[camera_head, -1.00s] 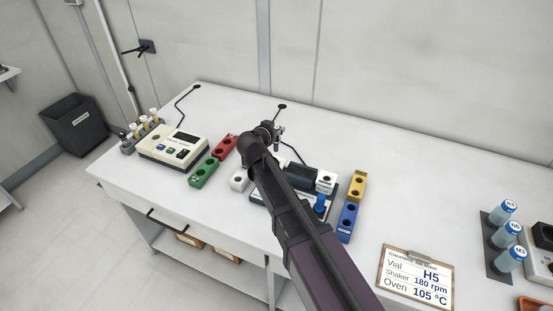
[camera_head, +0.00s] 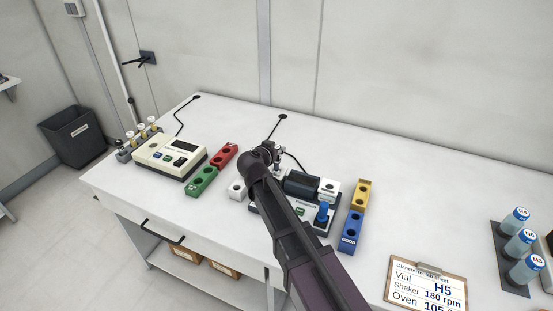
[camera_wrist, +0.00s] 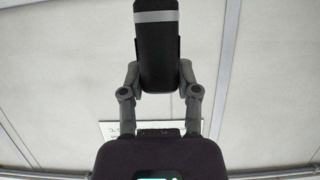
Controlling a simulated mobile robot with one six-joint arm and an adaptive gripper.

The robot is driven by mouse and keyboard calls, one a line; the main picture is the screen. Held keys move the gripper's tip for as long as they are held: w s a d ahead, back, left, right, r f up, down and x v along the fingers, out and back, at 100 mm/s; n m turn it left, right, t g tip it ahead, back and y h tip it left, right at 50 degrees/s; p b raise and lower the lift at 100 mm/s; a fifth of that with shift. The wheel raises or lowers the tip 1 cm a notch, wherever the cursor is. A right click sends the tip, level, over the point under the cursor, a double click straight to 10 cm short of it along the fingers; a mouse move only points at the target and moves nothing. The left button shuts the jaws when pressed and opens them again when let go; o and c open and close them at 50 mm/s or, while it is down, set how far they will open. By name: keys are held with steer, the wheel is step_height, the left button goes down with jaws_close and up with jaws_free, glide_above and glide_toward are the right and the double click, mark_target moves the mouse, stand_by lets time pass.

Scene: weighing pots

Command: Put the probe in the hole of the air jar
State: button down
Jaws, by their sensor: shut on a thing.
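My gripper (camera_wrist: 160,78) is shut on a black cylinder with a grey band (camera_wrist: 155,45), which looks like the probe. In the head view my gripper (camera_head: 277,157) is above the table's middle, behind the meter (camera_head: 301,184), small and partly hidden by my arm. I cannot read which holder is the air jar. Two white blocks with holes stand by the meter, one at its left (camera_head: 237,189) and one at its right (camera_head: 329,188). The held thing is apart from both, as far as I can tell.
A red block (camera_head: 224,155) and a green block (camera_head: 202,181) stand left, beside a cream instrument (camera_head: 171,155). A yellow block (camera_head: 362,193) and a blue block (camera_head: 350,231) stand right. A clipboard (camera_head: 428,285) and blue-capped vials (camera_head: 520,243) are farther right.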

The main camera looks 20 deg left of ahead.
steer(key=shift+f, duration=0.1)
steer(key=shift+f+b, duration=1.8)
steer(key=shift+b, duration=0.1)
steer(key=shift+f, duration=0.15)
steer(key=shift+c, duration=1.7)
jaws_free()
